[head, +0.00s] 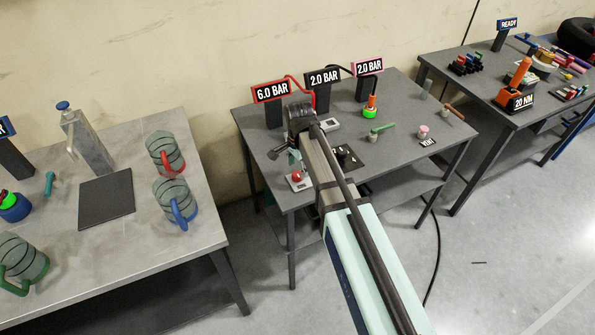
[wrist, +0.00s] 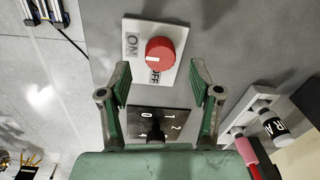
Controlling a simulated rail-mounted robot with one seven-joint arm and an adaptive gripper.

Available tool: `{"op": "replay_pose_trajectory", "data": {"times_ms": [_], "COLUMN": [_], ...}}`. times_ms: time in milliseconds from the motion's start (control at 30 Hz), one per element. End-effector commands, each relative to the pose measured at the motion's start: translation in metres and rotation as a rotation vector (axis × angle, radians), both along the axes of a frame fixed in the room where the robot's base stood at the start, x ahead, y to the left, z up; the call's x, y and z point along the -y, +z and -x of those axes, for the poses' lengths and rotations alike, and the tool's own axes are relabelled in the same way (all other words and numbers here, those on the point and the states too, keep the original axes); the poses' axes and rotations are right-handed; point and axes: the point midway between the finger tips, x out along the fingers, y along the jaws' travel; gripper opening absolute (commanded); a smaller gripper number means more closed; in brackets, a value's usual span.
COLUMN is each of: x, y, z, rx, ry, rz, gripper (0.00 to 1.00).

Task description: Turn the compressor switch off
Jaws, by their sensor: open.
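The switch is a red round knob (wrist: 160,54) with a white mark, on a white plate (wrist: 136,27) lettered ON and OFF. The mark's exact direction is hard to tell. In the head view the red knob (head: 297,176) sits near the front left edge of the middle table. My gripper (wrist: 161,76) is open and empty. Its fingertips are spread to either side, just short of the knob in the picture. I cannot tell their height above it. In the head view my gripper (head: 287,156) is small and partly hidden by my arm.
A black plate with a dial marked 0, 1, 2 (wrist: 156,124) lies close by, between the finger bases in the picture. Signs read 6.0 BAR (head: 271,92) and 2.0 BAR (head: 323,78). A green-and-orange fitting (head: 370,106) stands behind. The table (head: 420,92) has other small parts.

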Motion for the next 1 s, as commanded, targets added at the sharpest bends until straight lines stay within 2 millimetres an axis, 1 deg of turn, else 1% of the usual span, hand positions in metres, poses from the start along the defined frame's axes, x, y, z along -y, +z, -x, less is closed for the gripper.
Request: {"op": "replay_pose_trajectory", "data": {"times_ms": [100, 300, 467, 700, 767, 800, 867, 900, 1000], "x": [0.0, -0.001, -0.001, -0.001, -0.001, -0.001, -0.001, -0.001, -0.001], "y": [-0.015, -0.032, -0.037, -0.037, -0.037, -0.037, -0.037, -0.037, -0.037], "z": [0.0, -0.001, -0.001, -0.001, -0.001, -0.001, -0.001, -0.001, -0.001], "rx": [-0.002, -0.001, 0.0, 0.0, 0.0, 0.0, 0.0, 0.0, 0.0], "ry": [0.0, 0.0, 0.0, 0.0, 0.0, 0.0, 0.0, 0.0, 0.0], "rz": [0.0, 0.001, 0.0, 0.0, 0.0, 0.0, 0.0, 0.0, 0.0], "gripper": [0.64, 0.64, 0.64, 0.64, 0.42, 0.28, 0.07, 0.03, 0.03]}}
